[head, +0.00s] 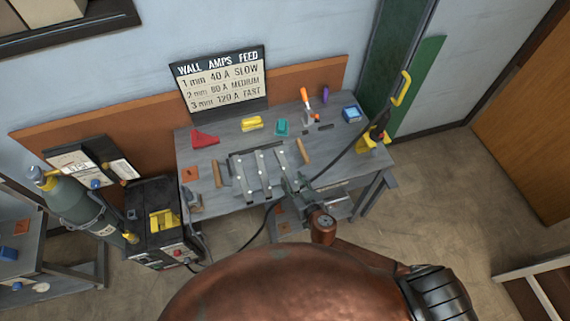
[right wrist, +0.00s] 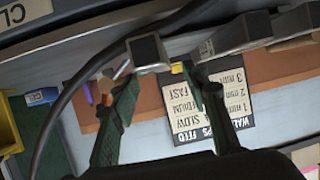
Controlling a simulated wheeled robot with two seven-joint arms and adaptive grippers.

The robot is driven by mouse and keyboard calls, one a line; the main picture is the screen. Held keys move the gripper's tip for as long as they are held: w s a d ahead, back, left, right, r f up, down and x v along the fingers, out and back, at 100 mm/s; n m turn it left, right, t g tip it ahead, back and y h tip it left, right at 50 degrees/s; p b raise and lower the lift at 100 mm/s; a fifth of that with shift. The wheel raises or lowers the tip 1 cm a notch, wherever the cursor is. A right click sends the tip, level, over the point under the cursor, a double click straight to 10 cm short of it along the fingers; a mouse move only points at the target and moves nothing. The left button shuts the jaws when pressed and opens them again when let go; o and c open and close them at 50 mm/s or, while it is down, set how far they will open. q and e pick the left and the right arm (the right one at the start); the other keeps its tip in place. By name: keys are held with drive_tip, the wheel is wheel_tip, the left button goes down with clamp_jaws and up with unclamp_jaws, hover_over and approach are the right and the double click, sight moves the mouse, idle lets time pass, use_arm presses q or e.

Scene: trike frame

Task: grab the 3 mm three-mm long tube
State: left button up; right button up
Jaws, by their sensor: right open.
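Several grey bars or tubes (head: 264,172) lie side by side at the front middle of the workbench in the head view. I cannot tell which is the 3 mm long tube; no thickness label is readable on them. In the right wrist view a grey square tube end (right wrist: 148,52) shows just beyond and between the fingertips, apparently apart from them. My right gripper (head: 297,185) is at the front edge of the bench, close to the bars; its two fingers (right wrist: 168,88) are spread and empty. My left gripper is not in view.
The grey workbench (head: 220,150) carries a red piece (head: 204,139), yellow (head: 252,123) and teal (head: 282,128) pieces and a blue box (head: 352,114). A sign (head: 222,85) lists wall, amps and feed. A dark cable (right wrist: 62,105) runs beside my right gripper. A welder (head: 155,220) stands left.

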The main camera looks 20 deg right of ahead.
sight(286, 168)
drive_tip(key=shift+r+x, duration=0.2)
drive_tip(key=shift+x, duration=1.75)
drive_tip(key=shift+r+x, duration=0.15)
drive_tip(key=shift+x, duration=1.8)
drive_tip(key=shift+w, duration=0.15)
clamp_jaws()
drive_tip(key=shift+r, duration=0.1)
